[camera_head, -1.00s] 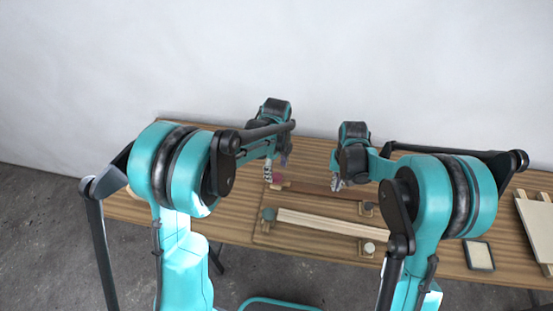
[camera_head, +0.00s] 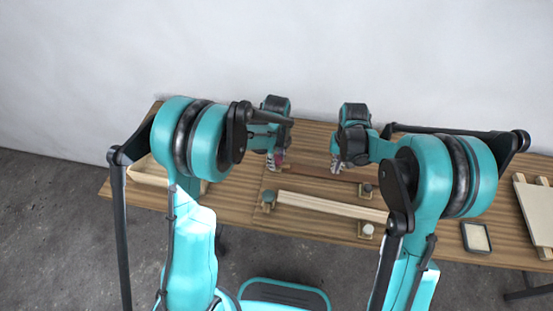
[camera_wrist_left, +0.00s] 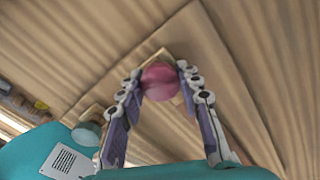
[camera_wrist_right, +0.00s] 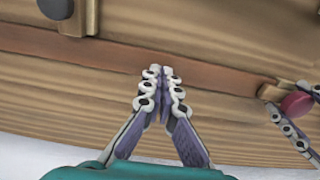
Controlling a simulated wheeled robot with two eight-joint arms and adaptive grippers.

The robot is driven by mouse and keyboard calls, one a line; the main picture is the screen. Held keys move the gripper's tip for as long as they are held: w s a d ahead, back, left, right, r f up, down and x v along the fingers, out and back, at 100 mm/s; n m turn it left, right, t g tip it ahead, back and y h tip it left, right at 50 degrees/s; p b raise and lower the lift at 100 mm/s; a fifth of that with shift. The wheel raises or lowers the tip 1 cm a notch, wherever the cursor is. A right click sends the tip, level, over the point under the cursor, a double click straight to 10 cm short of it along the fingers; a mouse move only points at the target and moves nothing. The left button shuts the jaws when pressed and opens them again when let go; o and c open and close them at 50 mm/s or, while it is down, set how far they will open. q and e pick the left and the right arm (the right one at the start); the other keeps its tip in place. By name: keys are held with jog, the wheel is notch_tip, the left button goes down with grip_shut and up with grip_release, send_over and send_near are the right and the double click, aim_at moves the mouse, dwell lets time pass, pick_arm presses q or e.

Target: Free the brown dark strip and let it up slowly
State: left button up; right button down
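The brown dark strip (camera_head: 308,171) lies along the far part of the board, and it crosses the right wrist view (camera_wrist_right: 215,78). A pink knob (camera_wrist_left: 160,82) sits on a wooden piece at its left end. My left gripper (camera_head: 276,164) has its fingers on both sides of this knob and appears to touch it. My right gripper (camera_wrist_right: 162,72) is shut, its fingertips together at the strip's edge, partway along it. Whether they press on it is unclear. A dark knob (camera_head: 367,188) stands at the strip's right end.
A pale strip (camera_head: 325,204) lies nearer, with a green knob (camera_head: 268,197) on its left and a white knob (camera_head: 367,229) on its right. A tray (camera_head: 147,174) is at left. A small framed pad (camera_head: 476,237) and pale boards (camera_head: 535,208) are at right.

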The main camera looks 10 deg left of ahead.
jog(key=shift+f, duration=0.2)
jog(key=shift+f, duration=0.55)
jog(key=shift+f, duration=0.3)
pick_arm(q)
jog(key=shift+m, duration=4.2)
